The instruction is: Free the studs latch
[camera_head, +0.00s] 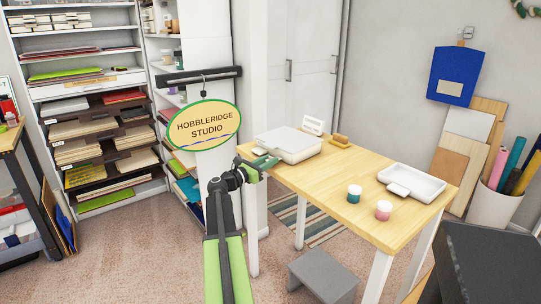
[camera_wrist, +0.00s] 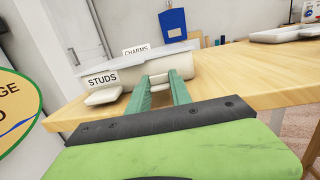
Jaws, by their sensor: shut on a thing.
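A pale lidded box (camera_head: 290,146) stands at the table's left end. In the wrist view its front (camera_wrist: 133,72) carries a STUDS label (camera_wrist: 102,79), with a pale tab (camera_wrist: 103,97) below it. My gripper (camera_head: 264,162) reaches the box's near side. In the wrist view its green fingers (camera_wrist: 161,80) are shut on a small pale piece (camera_wrist: 158,77) at the box front, apparently the studs latch. The lid looks down on the box. The fingers hide part of the piece, and I cannot tell the latch's position.
A CHARMS label (camera_wrist: 137,50) shows behind the box. On the table (camera_head: 365,220) are a white tray (camera_head: 425,184), a teal jar (camera_head: 354,193), a pink jar (camera_head: 383,210) and a wooden block (camera_head: 341,140). A hanging sign (camera_head: 204,125) is close left of my arm. A grey stool (camera_head: 324,273) stands below.

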